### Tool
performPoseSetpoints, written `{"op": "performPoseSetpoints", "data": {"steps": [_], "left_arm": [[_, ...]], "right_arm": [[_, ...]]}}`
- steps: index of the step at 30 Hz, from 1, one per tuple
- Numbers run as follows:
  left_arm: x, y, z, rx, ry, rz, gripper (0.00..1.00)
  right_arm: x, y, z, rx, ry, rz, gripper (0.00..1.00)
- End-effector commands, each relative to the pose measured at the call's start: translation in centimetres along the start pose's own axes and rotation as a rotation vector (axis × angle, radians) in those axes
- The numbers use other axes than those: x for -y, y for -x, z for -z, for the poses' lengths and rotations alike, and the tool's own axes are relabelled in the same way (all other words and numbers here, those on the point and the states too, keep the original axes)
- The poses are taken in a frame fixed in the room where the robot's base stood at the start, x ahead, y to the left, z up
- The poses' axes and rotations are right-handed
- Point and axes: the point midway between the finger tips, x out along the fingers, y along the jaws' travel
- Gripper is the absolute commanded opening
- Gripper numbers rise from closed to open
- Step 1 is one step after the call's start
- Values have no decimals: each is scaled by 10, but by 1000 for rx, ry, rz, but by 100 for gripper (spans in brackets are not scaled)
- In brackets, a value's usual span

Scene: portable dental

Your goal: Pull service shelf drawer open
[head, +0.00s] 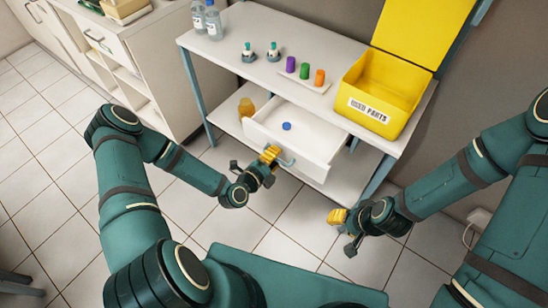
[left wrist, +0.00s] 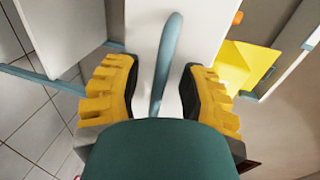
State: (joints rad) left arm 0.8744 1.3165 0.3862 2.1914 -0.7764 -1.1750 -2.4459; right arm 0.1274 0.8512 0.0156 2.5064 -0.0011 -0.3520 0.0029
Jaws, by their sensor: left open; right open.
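The white service shelf drawer (head: 297,142) stands partly out from under the shelf top, with a small blue round item (head: 287,126) inside. Its blue-grey bar handle (head: 287,162) is on the front face. My left gripper (head: 270,160) is at the handle. In the left wrist view the curved handle (left wrist: 166,62) lies between the two yellow-padded fingers of my left gripper (left wrist: 158,90), which are apart, with a visible gap on both sides. My right gripper (head: 343,230) is open and empty, above the floor to the right of the drawer.
The shelf top (head: 322,40) carries bottles (head: 213,20), small dental items, coloured cylinders (head: 305,70) and a yellow parts bin (head: 378,92). An orange jar (head: 246,107) stands on the lower shelf left of the drawer. Tiled floor (head: 260,215) in front is clear.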

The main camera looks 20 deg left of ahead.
Motion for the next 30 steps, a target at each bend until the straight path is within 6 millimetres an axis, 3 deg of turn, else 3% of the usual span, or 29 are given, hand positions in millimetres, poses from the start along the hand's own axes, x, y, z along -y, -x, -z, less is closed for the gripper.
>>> {"op": "performPoseSetpoints", "data": {"steps": [8, 11, 12, 20, 27, 30], "left_arm": [[0, -1, 0, 0, 0, 0, 41], [0, -1, 0, 1, 0, 0, 5], [0, -1, 0, 1, 0, 0, 0], [0, 3, 0, 0, -1, 0, 0], [-6, 27, 0, 2, 0, -1, 0], [-6, 28, -1, 3, 1, 1, 0]], "right_arm": [[0, 0, 0, 0, 0, 0, 50], [0, 0, 0, 0, 0, 0, 50], [0, 0, 0, 0, 0, 0, 50], [0, 1, 0, 0, 0, 0, 50], [2, 4, 0, 1, 0, 0, 50], [1, 4, 0, 2, 0, 0, 50]]}}
